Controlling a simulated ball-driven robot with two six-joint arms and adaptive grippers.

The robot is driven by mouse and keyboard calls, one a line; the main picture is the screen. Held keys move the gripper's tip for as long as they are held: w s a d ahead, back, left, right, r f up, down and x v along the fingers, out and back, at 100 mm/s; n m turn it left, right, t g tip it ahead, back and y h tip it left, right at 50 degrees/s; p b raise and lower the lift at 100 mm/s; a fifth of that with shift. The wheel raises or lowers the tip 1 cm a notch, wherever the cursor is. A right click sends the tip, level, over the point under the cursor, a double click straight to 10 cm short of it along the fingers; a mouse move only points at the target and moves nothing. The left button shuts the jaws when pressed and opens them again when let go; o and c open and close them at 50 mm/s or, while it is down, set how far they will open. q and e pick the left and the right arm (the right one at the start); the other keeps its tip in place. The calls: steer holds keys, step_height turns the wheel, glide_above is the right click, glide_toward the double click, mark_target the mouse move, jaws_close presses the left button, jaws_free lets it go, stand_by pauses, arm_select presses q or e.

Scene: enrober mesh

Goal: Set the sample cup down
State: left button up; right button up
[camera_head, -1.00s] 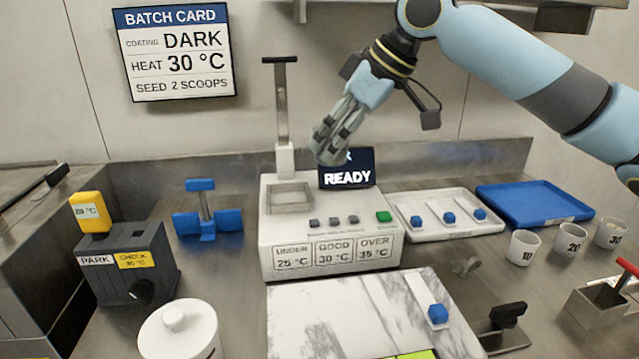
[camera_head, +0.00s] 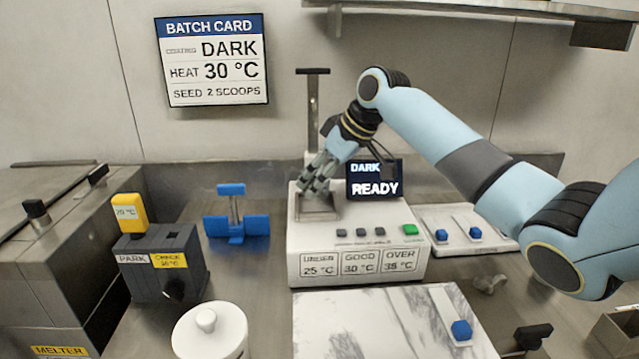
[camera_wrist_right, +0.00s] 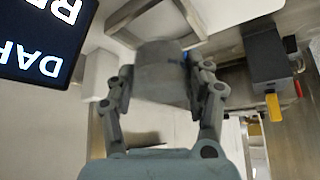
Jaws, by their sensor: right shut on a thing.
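My right gripper (camera_head: 318,186) reaches in from the right and points down over the square well (camera_head: 318,215) of the white tester machine (camera_head: 300,238). In the right wrist view, my right gripper (camera_wrist_right: 162,88) is shut on the sample cup (camera_wrist_right: 160,72), a grey, rounded piece between its two fingers. The cup is at or just above the well; I cannot tell whether it touches the bottom. In the head view the fingers hide the cup. The machine's dark screen (camera_head: 374,180) reads DARK, READY. My left gripper is not in view.
A post with a T-handle (camera_head: 313,100) stands behind the well. A blue stand (camera_head: 236,220) and a dark box with a yellow device (camera_head: 129,213) stand to the left. A white lidded pot (camera_head: 209,335) and a marble slab (camera_head: 360,315) lie in front. A white tray (camera_head: 450,220) is to the right.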

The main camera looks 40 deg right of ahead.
steer(key=shift+f, duration=0.8)
steer(key=shift+s+f, duration=0.1)
steer(key=shift+f, duration=0.5)
steer(key=o, duration=1.3)
steer(key=shift+f, duration=0.15)
steer(key=shift+o, duration=0.2)
steer(key=v, duration=1.3)
steer(key=shift+w+a+r+b, duration=0.15)
steer(key=shift+w+r+b, duration=0.2)
